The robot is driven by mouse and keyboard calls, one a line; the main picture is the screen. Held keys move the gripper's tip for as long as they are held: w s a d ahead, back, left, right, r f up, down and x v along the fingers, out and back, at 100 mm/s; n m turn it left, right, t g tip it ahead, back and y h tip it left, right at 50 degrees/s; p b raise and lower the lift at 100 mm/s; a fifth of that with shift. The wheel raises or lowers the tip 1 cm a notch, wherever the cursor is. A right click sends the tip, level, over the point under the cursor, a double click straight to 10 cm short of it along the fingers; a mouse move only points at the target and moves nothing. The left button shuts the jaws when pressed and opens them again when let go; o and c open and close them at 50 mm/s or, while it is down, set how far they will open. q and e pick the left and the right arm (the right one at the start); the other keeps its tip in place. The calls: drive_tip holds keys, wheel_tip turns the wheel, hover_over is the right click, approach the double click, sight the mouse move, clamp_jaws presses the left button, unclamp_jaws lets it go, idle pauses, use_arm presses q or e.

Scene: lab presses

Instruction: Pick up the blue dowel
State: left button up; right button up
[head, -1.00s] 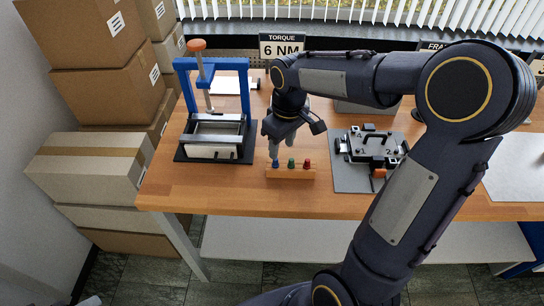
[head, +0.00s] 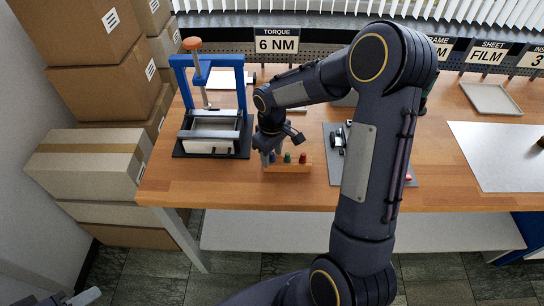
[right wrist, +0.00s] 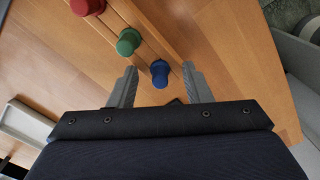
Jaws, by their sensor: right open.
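The blue dowel (right wrist: 159,72) stands in a wooden block (head: 293,168) on the bench, at the left end of a row in the head view, where its blue top (head: 271,157) shows beside my fingers. A green dowel (head: 287,158) and a red dowel (head: 303,158) stand in the same block. My right gripper (right wrist: 160,88) is open, and the blue dowel's top lies between its fingertips in the right wrist view. I cannot tell whether the fingers touch it. In the head view, part of my left gripper (head: 84,297) shows at the bottom left corner; its jaws are unclear.
A blue-framed press (head: 211,110) stands left of the block. A grey mat (head: 337,173) with a black fixture lies to the right, partly hidden by my arm. Cardboard boxes (head: 90,165) stand left of the bench. A torque sign (head: 277,40) is behind.

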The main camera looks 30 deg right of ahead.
clamp_jaws()
drive_tip(key=shift+r, duration=0.1)
